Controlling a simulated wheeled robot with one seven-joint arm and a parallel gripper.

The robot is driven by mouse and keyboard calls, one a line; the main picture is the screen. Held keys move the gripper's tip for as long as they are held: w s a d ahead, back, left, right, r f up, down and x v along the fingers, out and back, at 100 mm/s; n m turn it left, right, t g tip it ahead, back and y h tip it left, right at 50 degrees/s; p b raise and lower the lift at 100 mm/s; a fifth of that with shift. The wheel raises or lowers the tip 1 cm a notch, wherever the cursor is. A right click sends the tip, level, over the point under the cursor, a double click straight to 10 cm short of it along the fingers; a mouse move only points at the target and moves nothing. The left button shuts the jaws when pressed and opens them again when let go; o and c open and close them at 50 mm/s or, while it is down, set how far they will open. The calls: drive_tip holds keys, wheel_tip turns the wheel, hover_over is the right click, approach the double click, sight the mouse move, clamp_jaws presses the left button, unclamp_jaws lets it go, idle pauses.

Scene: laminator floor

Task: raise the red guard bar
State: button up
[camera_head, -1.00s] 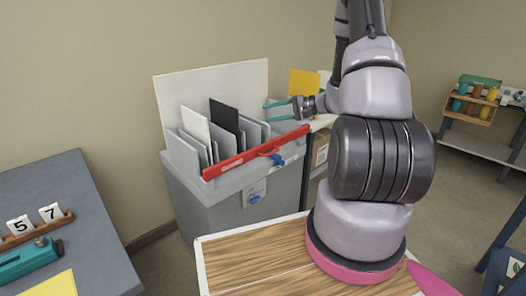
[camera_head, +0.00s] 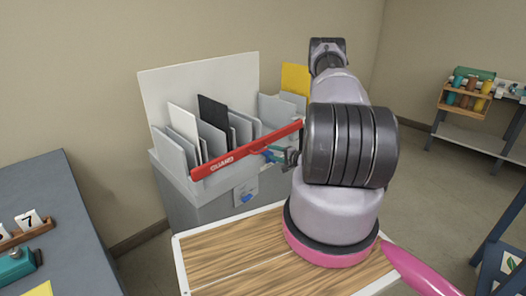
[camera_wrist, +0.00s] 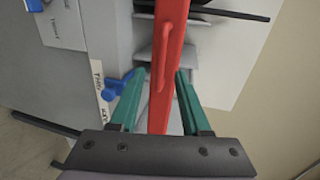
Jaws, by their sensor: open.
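The red guard bar (camera_head: 246,150), with "GUARD" lettered near its left end, slopes up to the right across the front of the grey laminator machine (camera_head: 205,205). My gripper (camera_head: 269,153) is at the front of the bar's right half. In the wrist view the bar (camera_wrist: 171,30) runs between the two teal fingers of my open gripper (camera_wrist: 159,75), with a gap visible beside the right finger. A red grab handle (camera_wrist: 163,52) stands on the bar near the fingertips. Contact with the bar cannot be told.
A blue knob (camera_wrist: 119,85) sits beside the left finger. Dark and light sheets (camera_head: 212,112) stand upright behind the bar. A wood-topped surface (camera_head: 235,250) lies in front of the machine. A grey table (camera_head: 60,215) is at left, and a shelf with bottles (camera_head: 468,95) at right.

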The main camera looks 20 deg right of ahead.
sight(264, 149)
drive_tip(key=x, duration=0.6)
clamp_jaws()
idle(1.4)
